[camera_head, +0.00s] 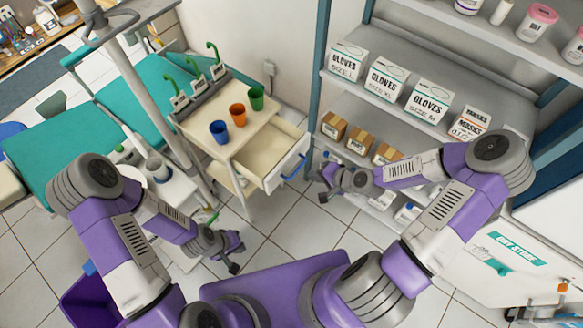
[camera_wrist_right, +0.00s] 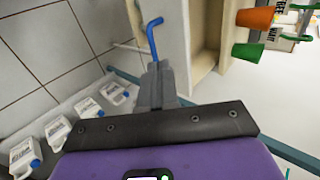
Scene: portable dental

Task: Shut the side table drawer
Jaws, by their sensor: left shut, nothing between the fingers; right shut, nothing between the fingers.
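The cream side table (camera_head: 228,113) stands in the middle of the head view, with its drawer (camera_head: 268,160) pulled out toward the lower right. The drawer front carries a blue handle (camera_head: 295,168), which also shows in the right wrist view (camera_wrist_right: 153,36). My right gripper (camera_head: 322,180) is just right of the handle, its fingers shut and empty. In the right wrist view the fingertips (camera_wrist_right: 156,68) lie close to the handle; I cannot tell whether they touch it. My left gripper (camera_head: 236,254) is shut and empty, low over the floor in front of the table.
Blue (camera_head: 219,132), orange (camera_head: 237,114) and green (camera_head: 256,98) cups stand on the table top. A shelf unit (camera_head: 392,115) with glove boxes is close to my right arm. A teal dental chair (camera_head: 60,150) is at left. Tiled floor (camera_head: 275,255) is clear before the drawer.

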